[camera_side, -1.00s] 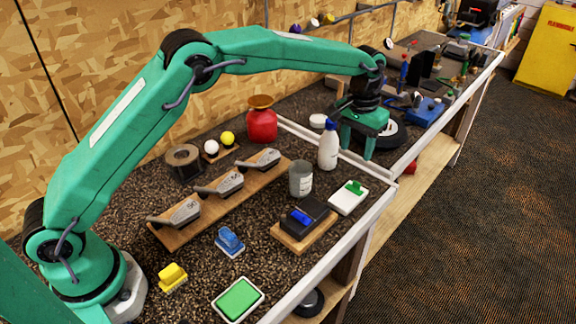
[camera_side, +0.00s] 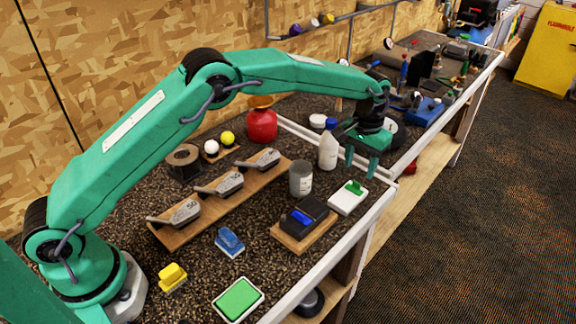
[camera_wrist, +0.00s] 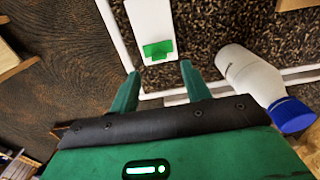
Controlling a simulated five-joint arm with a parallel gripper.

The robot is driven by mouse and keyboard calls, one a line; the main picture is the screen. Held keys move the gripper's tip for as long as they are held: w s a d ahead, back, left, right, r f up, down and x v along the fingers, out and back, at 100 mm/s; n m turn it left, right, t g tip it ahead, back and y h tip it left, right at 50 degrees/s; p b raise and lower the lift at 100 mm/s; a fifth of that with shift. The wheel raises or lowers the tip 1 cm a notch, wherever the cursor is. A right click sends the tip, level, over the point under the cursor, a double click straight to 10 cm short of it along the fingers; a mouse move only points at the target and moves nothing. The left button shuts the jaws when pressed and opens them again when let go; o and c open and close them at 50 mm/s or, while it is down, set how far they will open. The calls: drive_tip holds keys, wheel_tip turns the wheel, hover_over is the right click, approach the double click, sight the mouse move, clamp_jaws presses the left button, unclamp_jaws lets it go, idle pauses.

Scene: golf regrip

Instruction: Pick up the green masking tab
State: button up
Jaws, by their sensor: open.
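The green masking tab (camera_side: 353,187) sits on a white block (camera_side: 346,203) near the bench's front edge. In the wrist view the tab (camera_wrist: 158,49) lies on the near end of the white block (camera_wrist: 148,18), just beyond my fingertips and roughly between their lines. My gripper (camera_side: 360,174) is open and empty, pointing down, above and slightly behind the tab in the side view. It also shows in the wrist view (camera_wrist: 160,72), with its two green fingers apart. No contact with the tab is visible.
A white bottle with a blue cap (camera_side: 328,146) stands close to the left of my gripper. A grey cup (camera_side: 301,179) and a dark box on a wooden board (camera_side: 304,224) stand nearby. The bench's white edge rail (camera_side: 372,212) runs along the right.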

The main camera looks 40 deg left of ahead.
sight(355, 187)
drive_tip(key=shift+s+f, duration=0.1)
drive_tip(key=shift+f, duration=2.5)
clamp_jaws()
